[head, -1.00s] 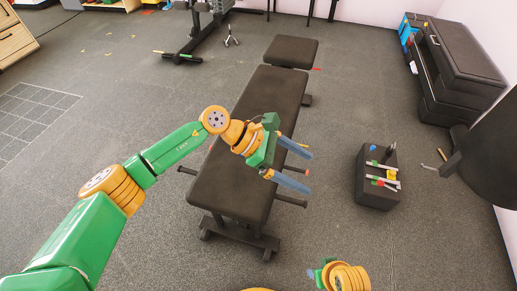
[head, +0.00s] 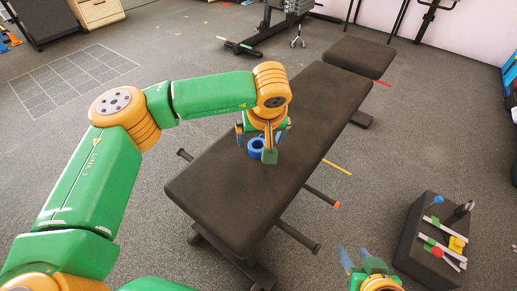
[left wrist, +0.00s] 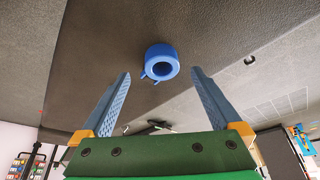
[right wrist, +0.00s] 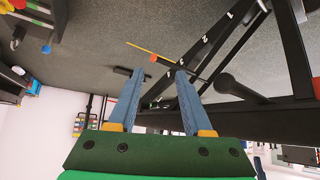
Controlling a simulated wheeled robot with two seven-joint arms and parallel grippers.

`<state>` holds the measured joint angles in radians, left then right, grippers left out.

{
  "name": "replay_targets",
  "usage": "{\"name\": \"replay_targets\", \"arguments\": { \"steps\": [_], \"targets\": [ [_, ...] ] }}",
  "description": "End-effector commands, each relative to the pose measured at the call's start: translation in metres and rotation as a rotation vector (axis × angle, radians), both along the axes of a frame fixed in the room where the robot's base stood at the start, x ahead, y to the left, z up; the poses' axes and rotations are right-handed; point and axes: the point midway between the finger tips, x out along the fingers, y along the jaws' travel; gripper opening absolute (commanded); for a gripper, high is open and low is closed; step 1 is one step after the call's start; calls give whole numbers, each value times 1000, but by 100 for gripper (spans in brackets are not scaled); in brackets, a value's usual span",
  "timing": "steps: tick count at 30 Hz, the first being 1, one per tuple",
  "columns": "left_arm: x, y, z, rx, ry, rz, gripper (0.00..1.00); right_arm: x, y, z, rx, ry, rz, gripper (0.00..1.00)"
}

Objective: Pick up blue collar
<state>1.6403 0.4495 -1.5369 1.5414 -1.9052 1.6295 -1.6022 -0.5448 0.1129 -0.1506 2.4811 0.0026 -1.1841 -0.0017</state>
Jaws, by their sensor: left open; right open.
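The blue collar (head: 256,144) is a short ring with small tabs, resting on the black bench (head: 225,195) near its middle. In the left wrist view the collar (left wrist: 160,64) lies just beyond my fingertips, roughly centred between them, its hole showing. My left gripper (head: 263,133) is over the bench right at the collar, partly hiding it in the head view. It is open, with nothing between its fingers (left wrist: 160,75). My right gripper (head: 356,252) is open and empty at the lower right, apart from the bench; its fingers also show in the right wrist view (right wrist: 157,72).
A black box (head: 430,240) with several coloured tools stands on the floor at the right. Black bars with round ends (head: 318,248) stick out from the bench's right side. A yellow stick (head: 337,167) lies right of the bench. The bench top beyond the gripper is clear.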

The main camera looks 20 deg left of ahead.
Motion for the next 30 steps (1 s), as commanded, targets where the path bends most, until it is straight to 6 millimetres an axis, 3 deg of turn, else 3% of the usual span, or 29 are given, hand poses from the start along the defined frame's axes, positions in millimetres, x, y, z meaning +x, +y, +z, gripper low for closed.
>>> {"name": "replay_targets", "arguments": {
  "steps": [6, 15, 24, 30],
  "targets": [
    [6, 6, -18, 0, 2, 1, 98, 39, 13, 37, 50, -274, 19, 50],
    [13, 10, -37, -1, 2, 0, 98, 65, 25, 91, 109, -571, 39, 50],
    [14, 11, -37, -1, 2, 0, 98, 66, 26, 98, 116, -605, 41, 50],
    [14, 10, -37, -1, 2, 0, 44, 66, 26, 98, 116, -603, 41, 50]
  ]
}}
